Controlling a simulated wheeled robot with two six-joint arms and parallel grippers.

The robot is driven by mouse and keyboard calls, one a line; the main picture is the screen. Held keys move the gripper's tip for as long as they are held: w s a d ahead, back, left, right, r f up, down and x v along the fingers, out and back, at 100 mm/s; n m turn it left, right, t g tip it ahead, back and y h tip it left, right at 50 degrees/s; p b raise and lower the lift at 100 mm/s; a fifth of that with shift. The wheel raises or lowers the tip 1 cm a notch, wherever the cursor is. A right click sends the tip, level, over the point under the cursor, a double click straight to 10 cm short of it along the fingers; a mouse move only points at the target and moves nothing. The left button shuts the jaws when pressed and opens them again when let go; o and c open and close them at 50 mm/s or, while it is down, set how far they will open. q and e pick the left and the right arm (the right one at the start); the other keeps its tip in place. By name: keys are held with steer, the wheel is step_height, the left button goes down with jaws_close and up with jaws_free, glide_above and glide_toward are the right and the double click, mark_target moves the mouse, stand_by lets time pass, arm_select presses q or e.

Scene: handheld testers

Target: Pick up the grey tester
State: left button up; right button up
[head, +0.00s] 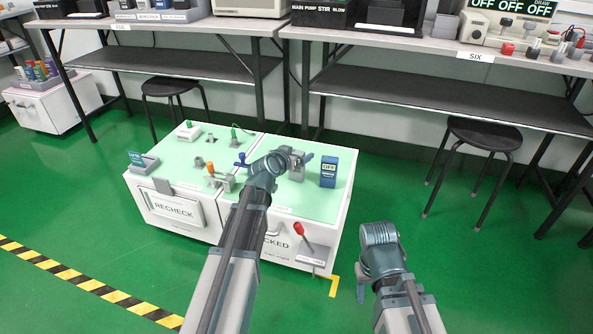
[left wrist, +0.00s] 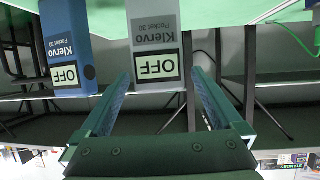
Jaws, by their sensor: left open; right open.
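The grey tester (head: 296,171) stands on the green top of a low white cabinet, partly hidden behind my left gripper (head: 299,157). In the left wrist view the grey tester (left wrist: 156,35) has a screen reading OFF and appears upside down. My left gripper (left wrist: 161,78) is open there, with one finger on each side of the tester's screen end; I cannot tell whether they touch it. A blue tester (head: 328,171) stands upright just to the right, and it also shows in the left wrist view (left wrist: 66,50). My right gripper (head: 361,288) hangs low, right of the cabinet, away from both testers.
Workbenches (head: 440,50) stand behind, with black stools (head: 484,135). Green floor is free at the right.

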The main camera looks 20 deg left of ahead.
arm_select(q)
steer(key=shift+w, duration=0.1)
jaws_close()
stand_by(0.4)
